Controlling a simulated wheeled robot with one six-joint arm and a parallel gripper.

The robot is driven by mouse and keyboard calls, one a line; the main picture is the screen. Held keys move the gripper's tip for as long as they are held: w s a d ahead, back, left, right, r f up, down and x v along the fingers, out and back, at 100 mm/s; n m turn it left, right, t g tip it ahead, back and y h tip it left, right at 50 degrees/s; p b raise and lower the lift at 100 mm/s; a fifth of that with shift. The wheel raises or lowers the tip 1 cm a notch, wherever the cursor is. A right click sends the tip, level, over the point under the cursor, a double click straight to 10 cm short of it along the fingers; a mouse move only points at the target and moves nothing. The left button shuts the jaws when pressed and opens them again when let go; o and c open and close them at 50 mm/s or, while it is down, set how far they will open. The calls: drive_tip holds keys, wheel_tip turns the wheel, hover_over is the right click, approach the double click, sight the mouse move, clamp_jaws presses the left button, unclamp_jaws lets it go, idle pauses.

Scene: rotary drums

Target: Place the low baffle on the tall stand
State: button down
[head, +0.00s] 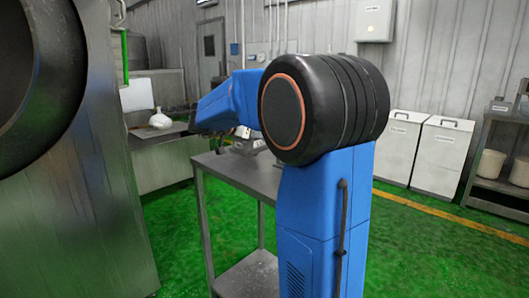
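I cannot pick out the low baffle for certain in the head view. A grey metal table with a lower shelf (243,172) stands behind my blue arm; I cannot tell whether it is the tall stand. Small grey metal parts (247,143) show on or just above its top, partly hidden by my arm's large black joint. My arm reaches back and to the left over the table's left end. My gripper is hidden behind or below the blue arm link, so its fingers do not show.
A large grey drum machine (110,180) with a dark round opening fills the left side. A white bag (160,119) lies on a bench behind. Two white bins (421,150) and a shelf rack (490,125) stand at right. Green floor (430,250) is clear at front right.

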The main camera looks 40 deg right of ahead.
sight(257, 148)
drive_tip(key=shift+f, duration=2.7)
drive_tip(key=shift+f, duration=0.1)
drive_tip(key=c, duration=1.7)
unclamp_jaws()
